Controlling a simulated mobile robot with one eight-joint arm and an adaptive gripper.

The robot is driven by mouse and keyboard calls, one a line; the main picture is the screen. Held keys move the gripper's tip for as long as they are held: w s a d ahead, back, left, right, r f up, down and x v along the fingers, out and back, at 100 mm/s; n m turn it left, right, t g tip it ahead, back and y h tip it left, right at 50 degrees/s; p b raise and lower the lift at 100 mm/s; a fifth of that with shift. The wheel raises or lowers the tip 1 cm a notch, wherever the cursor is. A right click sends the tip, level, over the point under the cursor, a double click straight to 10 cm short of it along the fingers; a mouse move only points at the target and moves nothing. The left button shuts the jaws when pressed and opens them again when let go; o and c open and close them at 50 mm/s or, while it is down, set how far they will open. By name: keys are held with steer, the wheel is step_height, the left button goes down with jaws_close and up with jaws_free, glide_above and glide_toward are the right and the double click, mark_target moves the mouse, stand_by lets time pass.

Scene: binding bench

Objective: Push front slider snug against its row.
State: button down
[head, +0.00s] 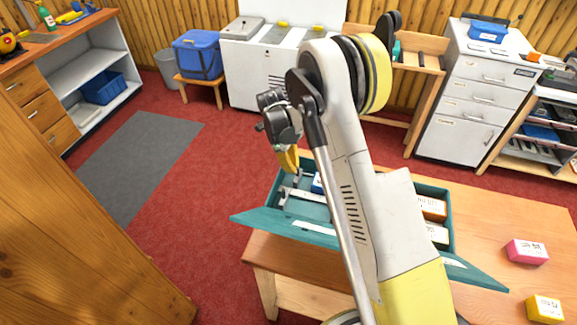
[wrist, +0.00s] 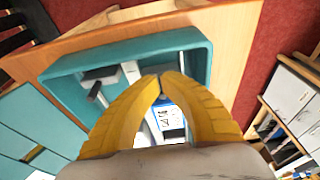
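My gripper (head: 288,160) has yellow fingers and hangs over the left end of an open teal box (head: 448,215) on the bench. In the wrist view the fingertips (wrist: 161,78) meet, with nothing seen between them. White and grey slider parts (head: 285,196) lie inside the box's left end, below the gripper. In the wrist view a slider with a dark bar (wrist: 97,94) is left of the fingers. A blue labelled block (wrist: 171,117) shows between and behind the fingers. Contact with a slider cannot be told. My arm hides the middle of the box.
An orange block (head: 433,207) and a cream block (head: 436,232) sit in the box's right part. A pink block (head: 527,251) and a yellow block (head: 545,308) lie on the bench (head: 490,210) to the right. Teal flaps (head: 285,227) stick out in front.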

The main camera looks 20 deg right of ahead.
mark_target(317, 178)
steer(key=shift+s+d+b, duration=0.3)
steer(key=shift+s+d, duration=0.55)
steer(key=shift+d, duration=0.45)
steer(key=shift+s+d+b, duration=0.3)
steer(key=shift+s+d, duration=0.55)
steer(key=shift+d, duration=0.45)
steer(key=shift+s+d+b, duration=0.3)
steer(key=shift+s+d, duration=0.55)
steer(key=shift+d, duration=0.45)
steer(key=shift+w+a, duration=0.45)
steer(key=shift+a, duration=0.25)
step_height(317, 178, up, 11)
steer(key=p, duration=0.5)
